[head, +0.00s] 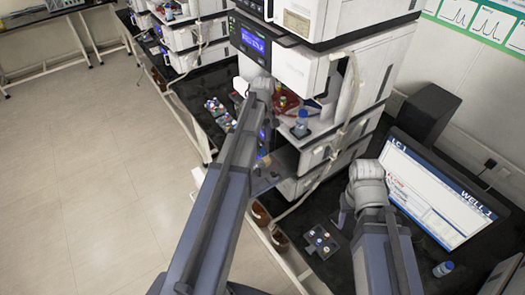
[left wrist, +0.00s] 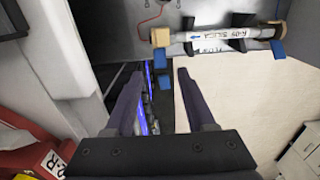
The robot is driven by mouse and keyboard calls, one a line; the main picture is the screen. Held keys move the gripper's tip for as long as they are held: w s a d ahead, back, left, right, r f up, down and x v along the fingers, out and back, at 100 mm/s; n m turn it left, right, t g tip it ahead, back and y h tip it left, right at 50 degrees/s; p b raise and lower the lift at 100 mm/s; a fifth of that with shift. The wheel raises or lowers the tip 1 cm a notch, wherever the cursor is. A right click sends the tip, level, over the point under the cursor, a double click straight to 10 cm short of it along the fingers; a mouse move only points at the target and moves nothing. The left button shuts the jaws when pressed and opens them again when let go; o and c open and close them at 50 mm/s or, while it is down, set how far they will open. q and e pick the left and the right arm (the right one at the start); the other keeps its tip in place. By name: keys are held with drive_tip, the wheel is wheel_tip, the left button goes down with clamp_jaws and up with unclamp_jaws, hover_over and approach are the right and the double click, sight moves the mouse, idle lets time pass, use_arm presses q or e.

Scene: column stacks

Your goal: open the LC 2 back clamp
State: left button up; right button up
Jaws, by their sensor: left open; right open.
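In the left wrist view a tan-ended column (left wrist: 220,38) labelled silica, with a blue flow arrow, lies across the top in two dark clamps. The left clamp (left wrist: 189,47) has blue tabs (left wrist: 164,81) near it; the right clamp (left wrist: 276,29) has a blue tab (left wrist: 278,49). I cannot tell which one is the back clamp. My left gripper (left wrist: 160,72) is open and empty, its fingertips just below the left clamp's blue tabs. In the head view my left gripper (head: 260,88) is in front of the near instrument stack, its fingertips hidden. My right gripper (head: 345,208) is open above the black bench.
The near instrument stack (head: 340,65) has a blue-capped bottle (head: 301,122) on its shelf. A monitor (head: 430,195) reading LC 1 stands at right. A vial tray (head: 321,241) and a small bottle (head: 443,269) sit on the bench. Another stack (head: 190,35) stands further back.

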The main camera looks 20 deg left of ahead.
sight(262, 150)
use_arm(q)
wheel_tip(262, 150, down, 5)
drive_tip(key=b, duration=0.4)
drive_tip(key=shift+f, duration=0.2)
drive_tip(key=shift+c, duration=0.2)
clamp_jaws()
